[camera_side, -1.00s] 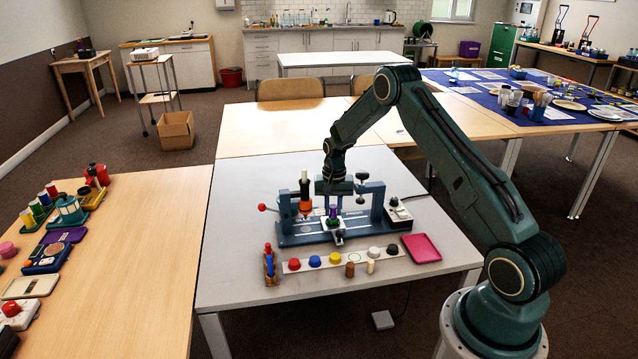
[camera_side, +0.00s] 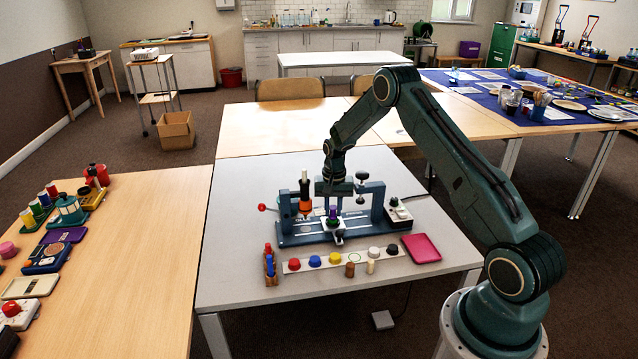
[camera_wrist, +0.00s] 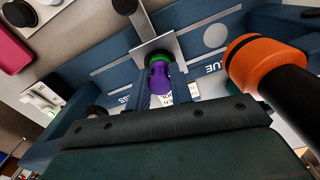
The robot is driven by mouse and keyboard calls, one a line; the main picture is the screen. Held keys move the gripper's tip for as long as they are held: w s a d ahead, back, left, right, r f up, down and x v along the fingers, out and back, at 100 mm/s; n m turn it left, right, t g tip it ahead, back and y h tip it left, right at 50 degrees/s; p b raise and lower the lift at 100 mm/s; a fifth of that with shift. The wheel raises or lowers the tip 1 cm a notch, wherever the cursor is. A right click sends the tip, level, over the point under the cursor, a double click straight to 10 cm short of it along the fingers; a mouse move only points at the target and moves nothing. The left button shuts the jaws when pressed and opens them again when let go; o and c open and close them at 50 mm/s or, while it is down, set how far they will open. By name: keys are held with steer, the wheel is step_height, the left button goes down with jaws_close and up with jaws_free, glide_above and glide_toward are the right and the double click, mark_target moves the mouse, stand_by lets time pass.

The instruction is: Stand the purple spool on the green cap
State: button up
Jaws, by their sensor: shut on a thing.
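The purple spool (camera_wrist: 160,78) is between the two fingers of my gripper (camera_wrist: 162,88) in the wrist view. My gripper is shut on it. The green cap (camera_wrist: 158,54) shows just beyond the spool's end, at a metal plate of the blue fixture. In the side view the purple spool (camera_side: 333,212) stands upright, directly over the green cap (camera_side: 332,221). My gripper (camera_side: 333,203) is around its upper part, between the fixture's posts. The spool's end looks to be at the cap; I cannot tell if they touch or a thin gap is left.
The blue fixture (camera_side: 295,238) has an orange and black tool (camera_side: 305,194) close on the left and a post on the right. A strip with several coloured caps (camera_side: 322,261) lies in front. A pink tray (camera_side: 421,248) lies front right.

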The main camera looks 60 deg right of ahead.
stand_by(0.3)
steer(key=o, duration=1.4)
steer(key=shift+r, duration=3.45)
steer(key=shift+r, duration=0.1)
